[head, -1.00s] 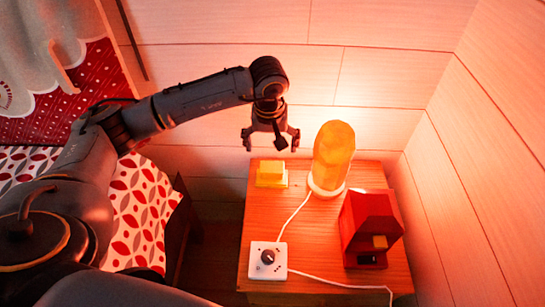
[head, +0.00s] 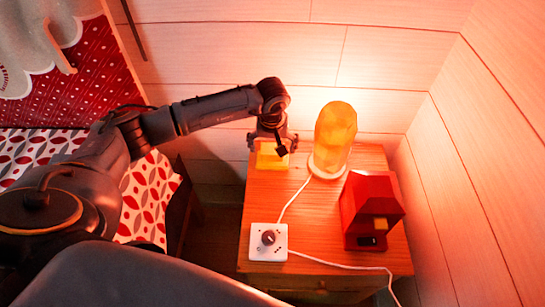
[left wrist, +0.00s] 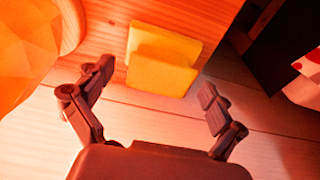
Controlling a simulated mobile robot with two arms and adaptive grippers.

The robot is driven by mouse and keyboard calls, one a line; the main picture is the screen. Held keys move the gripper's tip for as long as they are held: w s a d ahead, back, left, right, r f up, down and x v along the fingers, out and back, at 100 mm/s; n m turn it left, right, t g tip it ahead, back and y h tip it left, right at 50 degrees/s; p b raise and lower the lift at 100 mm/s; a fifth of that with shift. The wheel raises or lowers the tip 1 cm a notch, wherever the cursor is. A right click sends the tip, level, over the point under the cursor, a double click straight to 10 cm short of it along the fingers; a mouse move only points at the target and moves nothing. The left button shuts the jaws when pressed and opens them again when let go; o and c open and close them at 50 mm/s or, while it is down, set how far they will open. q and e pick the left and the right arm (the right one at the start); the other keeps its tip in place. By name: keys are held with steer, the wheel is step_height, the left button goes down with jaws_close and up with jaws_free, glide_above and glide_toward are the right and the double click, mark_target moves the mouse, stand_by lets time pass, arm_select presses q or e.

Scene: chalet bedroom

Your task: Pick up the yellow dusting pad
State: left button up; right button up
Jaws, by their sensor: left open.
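The yellow dusting pad (head: 270,160) lies at the back left corner of the wooden nightstand (head: 300,215). In the left wrist view the pad (left wrist: 160,62) shows as a yellow block with a raised part, close to the table edge. My left gripper (head: 275,147) is open and empty, over the back of the pad in the head view and partly covering it. In the left wrist view its two fingers (left wrist: 158,92) are spread, one to each side, with the pad ahead between and beyond them. I see no contact. My right gripper is not in view.
A glowing orange lamp (head: 335,135) stands just right of the pad; its base also shows in the left wrist view (left wrist: 68,28). A red house-shaped box (head: 368,210) and a white dial switch (head: 267,241) with a cable are nearer. Wooden walls close the back and right.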

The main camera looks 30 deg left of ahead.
arm_select(q)
steer(key=shift+w+f, duration=0.1)
steer(key=shift+f, duration=0.6)
steer(key=shift+a+f, duration=0.1)
steer(key=shift+f, duration=0.15)
steer(key=c, duration=1.3)
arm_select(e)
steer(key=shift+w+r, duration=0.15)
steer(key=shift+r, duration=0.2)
arm_select(q)
steer(key=shift+r, duration=0.1)
